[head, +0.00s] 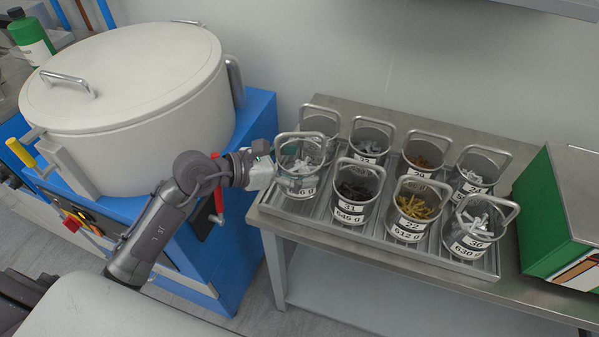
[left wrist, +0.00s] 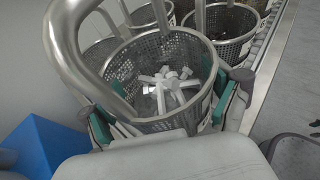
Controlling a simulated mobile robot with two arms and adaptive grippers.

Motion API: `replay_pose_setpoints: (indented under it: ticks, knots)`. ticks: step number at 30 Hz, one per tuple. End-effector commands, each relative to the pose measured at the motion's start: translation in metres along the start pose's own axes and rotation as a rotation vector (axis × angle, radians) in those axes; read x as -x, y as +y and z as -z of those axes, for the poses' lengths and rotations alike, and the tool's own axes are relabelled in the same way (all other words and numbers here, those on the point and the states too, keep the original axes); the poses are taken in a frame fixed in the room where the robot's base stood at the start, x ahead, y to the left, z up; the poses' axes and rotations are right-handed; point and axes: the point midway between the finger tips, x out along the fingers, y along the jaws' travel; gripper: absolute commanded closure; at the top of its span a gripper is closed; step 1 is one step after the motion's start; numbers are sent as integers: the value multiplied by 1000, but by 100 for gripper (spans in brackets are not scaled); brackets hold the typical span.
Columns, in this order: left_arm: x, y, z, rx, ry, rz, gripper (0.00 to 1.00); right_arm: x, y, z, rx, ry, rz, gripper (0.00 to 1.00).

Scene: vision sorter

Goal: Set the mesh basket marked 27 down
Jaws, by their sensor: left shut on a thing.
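A round metal mesh basket (head: 290,187) with white and grey metal parts stands upright at the front left corner of the grey tray (head: 408,254). Its label is partly covered, and I cannot read the number. Its rim looks about level with its neighbours; I cannot tell whether its base touches the tray. My left gripper (head: 280,170) is shut on it from the left. In the left wrist view the green-padded fingers lie on both sides of the basket (left wrist: 165,124), and its handle arches close to the camera. My right gripper is not in view.
Several other mesh baskets fill the tray, including one marked 31 (head: 350,210), one marked 22 (head: 408,228) and one marked 36 (head: 472,245). A green box (head: 545,205) stands right of the tray. A large lidded drum (head: 140,90) on a blue machine is at left.

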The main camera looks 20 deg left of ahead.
Motion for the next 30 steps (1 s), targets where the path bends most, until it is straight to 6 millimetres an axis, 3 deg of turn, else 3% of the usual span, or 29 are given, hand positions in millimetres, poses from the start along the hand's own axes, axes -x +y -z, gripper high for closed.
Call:
replay_pose_setpoints:
  ticks: [6, 18, 19, 21, 30]
  knots:
    - [-9, 0, 24, 2, -3, -1, 77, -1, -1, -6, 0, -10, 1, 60]
    - [-10, 0, 29, -1, -4, -1, 77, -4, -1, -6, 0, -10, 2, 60]
    - [-11, 0, 31, 1, 0, 0, 9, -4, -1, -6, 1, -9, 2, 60]
    - [-10, 0, 30, 1, 0, 0, 0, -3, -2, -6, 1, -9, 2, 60]
    - [-10, -1, 29, 1, 0, 0, 0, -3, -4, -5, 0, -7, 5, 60]
